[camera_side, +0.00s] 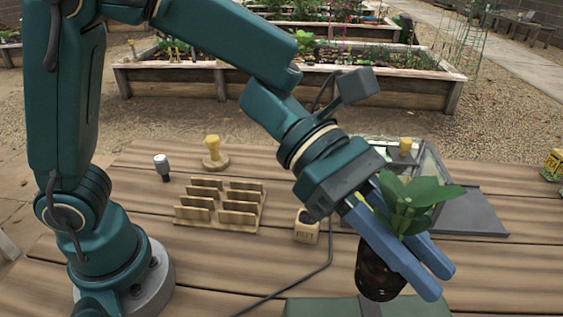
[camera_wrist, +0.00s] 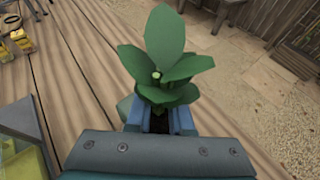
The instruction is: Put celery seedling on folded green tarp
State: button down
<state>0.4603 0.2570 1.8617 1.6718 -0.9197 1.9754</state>
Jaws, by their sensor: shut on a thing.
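The celery seedling (camera_side: 415,203) has broad green leaves and a dark round pot or root ball (camera_side: 376,274). My gripper (camera_side: 432,280) has blue fingers shut on the seedling, one on each side of it, and points down to the right. The folded green tarp (camera_side: 330,307) lies at the bottom edge of the side view, partly cut off. The seedling's base appears just above or at the tarp's far edge; I cannot tell whether it touches. In the wrist view the seedling's leaves (camera_wrist: 165,62) rise between the fingers and hide most of its base.
A wooden slotted rack (camera_side: 220,205), a small wooden block (camera_side: 307,228) and a yellow-topped stamp (camera_side: 213,153) stand on the table left of my gripper. A dark cable runs across the table. The right front planks are clear.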

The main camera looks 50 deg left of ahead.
aim_at(397, 292)
jog(key=shift+s+d+f, duration=0.15)
jog(key=shift+d+f, duration=0.15)
jog(key=shift+f, duration=0.55)
jog(key=shift+s+d+f, duration=0.15)
jog(key=shift+d+f, duration=0.2)
jog(key=shift+f, duration=0.55)
jog(key=shift+s+d+f, duration=0.15)
jog(key=shift+d+f, duration=0.15)
jog(key=shift+f, duration=0.55)
jog(key=shift+f, duration=0.1)
jog(key=c, duration=0.8)
grip_release()
